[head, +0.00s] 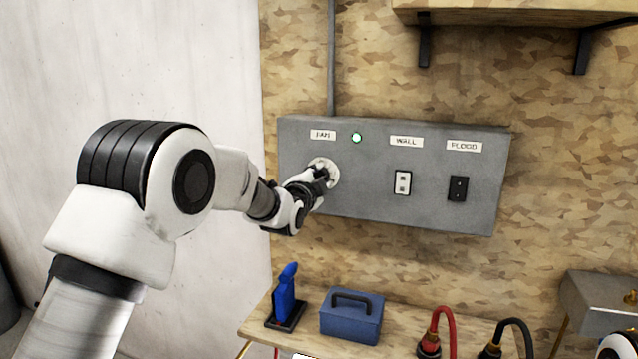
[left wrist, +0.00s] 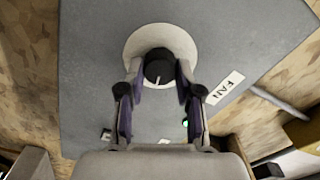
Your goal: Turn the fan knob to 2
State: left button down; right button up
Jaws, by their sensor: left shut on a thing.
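The fan knob (left wrist: 158,64) is black with a white pointer line and sits on a pale round dial plate (head: 331,167) under the FAN label (head: 323,135). In the left wrist view the fingers of my left gripper (left wrist: 158,74) are on both sides of the knob, shut on it. In the head view my left gripper (head: 323,176) reaches the dial from the left and covers most of the knob. I cannot read any numbers on the dial. My right gripper is not in view.
The grey panel (head: 375,180) also carries a lit green lamp (head: 356,138), a white WALL switch (head: 402,183) and a dark FLOOD switch (head: 458,189). Below, a wooden bench (head: 390,342) holds a blue toolbox (head: 352,322), a blue-handled tool (head: 287,290) and red and black cables.

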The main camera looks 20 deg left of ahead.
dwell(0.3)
pick_arm(q)
jog(key=c, duration=0.8)
grip_release()
jog(key=shift+o, duration=0.2)
jog(key=s, duration=1.2)
jog(key=shift+a, duration=0.2)
